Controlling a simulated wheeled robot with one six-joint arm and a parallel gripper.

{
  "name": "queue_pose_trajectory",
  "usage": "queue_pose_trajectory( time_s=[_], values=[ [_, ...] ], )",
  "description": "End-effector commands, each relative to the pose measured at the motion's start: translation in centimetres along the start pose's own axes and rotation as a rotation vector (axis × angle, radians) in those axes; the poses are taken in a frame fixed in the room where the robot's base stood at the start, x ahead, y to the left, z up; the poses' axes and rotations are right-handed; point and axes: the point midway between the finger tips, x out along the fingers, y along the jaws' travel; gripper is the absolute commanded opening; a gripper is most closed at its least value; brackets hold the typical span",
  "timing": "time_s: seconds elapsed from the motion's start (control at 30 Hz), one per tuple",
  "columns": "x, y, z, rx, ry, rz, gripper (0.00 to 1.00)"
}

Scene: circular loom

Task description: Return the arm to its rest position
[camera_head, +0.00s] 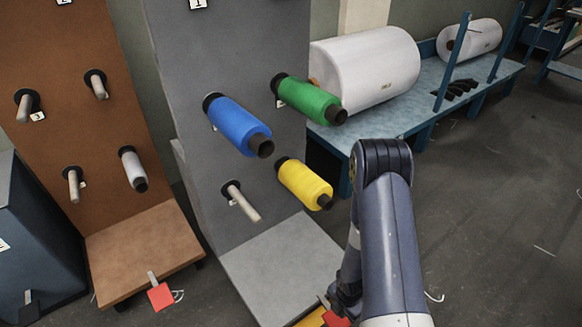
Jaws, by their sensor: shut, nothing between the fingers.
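My arm (394,235) rises from the bottom edge right of centre, bends at a dark elbow joint (381,158) and folds back down. Its dark wrist part (345,291) shows low in the picture, beside the lower link. My gripper's fingers do not show; that end of the arm is hidden or cut off by the bottom edge. No thread spool is seen in contact with the arm.
A grey stand (235,50) holds blue (235,124), green (305,97) and yellow (302,181) spools and a bare peg (243,204). A brown stand (140,245) is left. A blue table (385,116) bears white rolls (365,72). Floor at right is mostly clear.

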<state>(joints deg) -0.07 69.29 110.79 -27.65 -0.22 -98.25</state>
Motion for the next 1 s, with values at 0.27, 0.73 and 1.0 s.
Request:
queue_pose_trajectory(
  time_s=[0.27, 0.73, 1.0],
  values=[
    [-1.4, 0.0, 0.0, -0.001, 0.0, 0.001, 0.0],
    [-1.1, 0.0, 0.0, -0.001, 0.0, 0.001, 0.0],
    [0.8, 0.0, 0.0, 0.0, 0.0, 0.001, 0.0]
  ],
)
